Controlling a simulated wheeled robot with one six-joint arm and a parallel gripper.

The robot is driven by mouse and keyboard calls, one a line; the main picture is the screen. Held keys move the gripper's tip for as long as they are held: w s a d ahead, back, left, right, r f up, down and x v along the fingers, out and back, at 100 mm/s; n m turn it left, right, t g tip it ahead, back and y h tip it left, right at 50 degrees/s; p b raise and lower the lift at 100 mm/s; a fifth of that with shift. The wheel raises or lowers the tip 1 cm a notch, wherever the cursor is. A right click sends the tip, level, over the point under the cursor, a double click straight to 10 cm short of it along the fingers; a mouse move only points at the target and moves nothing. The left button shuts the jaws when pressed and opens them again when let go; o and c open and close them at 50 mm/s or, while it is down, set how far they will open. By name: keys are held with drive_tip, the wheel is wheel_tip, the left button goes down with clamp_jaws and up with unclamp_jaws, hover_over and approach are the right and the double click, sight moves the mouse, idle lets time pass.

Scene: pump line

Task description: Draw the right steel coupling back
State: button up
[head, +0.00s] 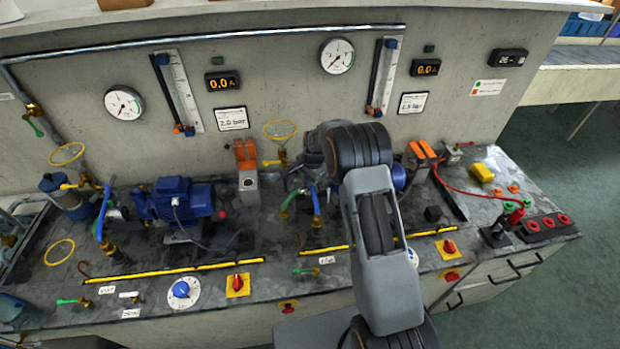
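My arm reaches in from the bottom right of centre and bends over the right pump unit. Its wrist end lies over that unit, beside grey metal parts (312,150). I cannot make out the fingers of my gripper, or whether they hold anything. I cannot pick out the right steel coupling; my arm covers much of the right unit. A blue motor end (398,177) shows just right of my arm. A blue hose (316,200) and a green handle (289,205) show left of it.
The left unit has a blue motor (176,200). Yellow rails (160,273), a blue dial (182,291) and a red knob (237,283) line the bench front. Orange-topped blocks (246,180) stand behind.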

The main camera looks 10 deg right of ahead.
drive_tip(key=shift+o, duration=1.1)
drive_tip(key=shift+d, duration=0.15)
drive_tip(key=shift+r, duration=0.1)
wheel_tip(320, 180, up, 13)
drive_tip(key=s+d+b, duration=0.1)
drive_tip(key=s+b, duration=0.1)
drive_tip(key=shift+s+d+r+b, duration=0.15)
drive_tip(key=shift+s+b, duration=0.05)
drive_tip(key=shift+b, duration=0.2)
